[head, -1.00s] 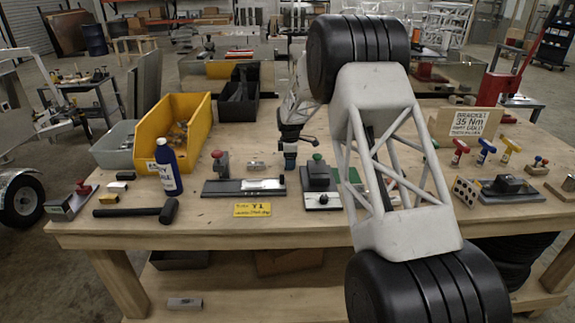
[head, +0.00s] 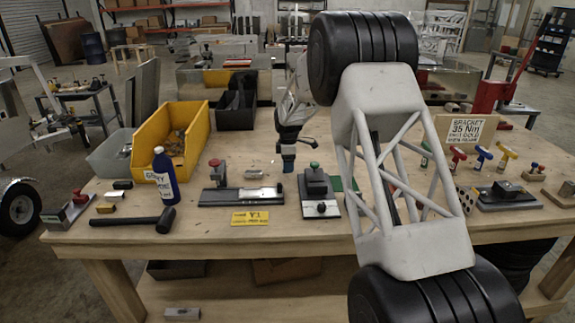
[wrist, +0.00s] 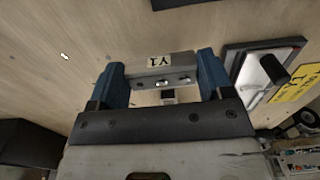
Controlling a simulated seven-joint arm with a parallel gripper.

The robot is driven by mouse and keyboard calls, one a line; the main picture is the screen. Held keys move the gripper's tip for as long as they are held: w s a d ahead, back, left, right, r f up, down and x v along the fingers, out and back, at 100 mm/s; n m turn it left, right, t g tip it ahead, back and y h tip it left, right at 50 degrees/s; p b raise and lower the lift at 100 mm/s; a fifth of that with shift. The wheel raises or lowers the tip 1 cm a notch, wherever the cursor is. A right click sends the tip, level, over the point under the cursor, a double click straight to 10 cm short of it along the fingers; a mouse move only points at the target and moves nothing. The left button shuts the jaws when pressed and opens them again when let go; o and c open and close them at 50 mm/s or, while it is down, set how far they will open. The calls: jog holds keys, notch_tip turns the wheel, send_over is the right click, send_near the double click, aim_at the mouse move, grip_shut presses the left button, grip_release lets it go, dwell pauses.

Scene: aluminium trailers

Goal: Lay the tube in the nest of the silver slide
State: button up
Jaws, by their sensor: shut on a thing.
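My gripper (head: 288,163) hangs over the bench, behind and right of the silver slide. In the wrist view its blue fingers (wrist: 167,80) are shut on the tube (wrist: 150,70), a grey box-like piece with a Y1 label and small holes or fittings on one face. In the head view the tube is hard to make out. The silver slide (head: 262,193) lies on a dark base with a red-knobbed post at its left end. A silver plate on a dark base (wrist: 240,75), with a black knob, appears right of the gripper in the wrist view. The nest's detail is unclear.
A yellow Y1 card (head: 250,218) lies in front of the slide. A green-knobbed fixture (head: 318,190) stands right of it. A grey block (head: 254,174) lies behind. A blue bottle (head: 165,177), mallet (head: 155,221) and yellow bin (head: 180,150) are left.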

jog(key=s, duration=0.4)
jog(key=s+d+r, duration=0.1)
jog(key=s, duration=0.9)
jog(key=shift+s+d+r, duration=0.15)
jog(key=shift+d+r, duration=0.1)
jog(key=shift+d, duration=0.15)
jog(key=shift+s, duration=0.1)
jog(key=shift+s+a+r+m, duration=0.2)
jog(key=shift+s+a+m, duration=0.45)
jog(key=shift+m, duration=0.2)
jog(key=shift+s+a+r+m, duration=0.15)
jog(key=shift+s+a+m, duration=0.45)
jog(key=shift+m, duration=0.25)
jog(key=s+m, duration=0.1)
jog(key=s+a+m, duration=0.1)
jog(key=a+m, duration=0.1)
jog(key=shift+s+a+r, duration=0.1)
jog(key=shift+s+r, duration=0.15)
jog(key=shift+s, duration=0.15)
jog(key=s+a+r+m, duration=0.1)
jog(key=s+a+m, duration=0.5)
jog(key=s+m, duration=0.3)
jog(key=shift+s+m, duration=0.2)
jog(key=shift+m, duration=1.1)
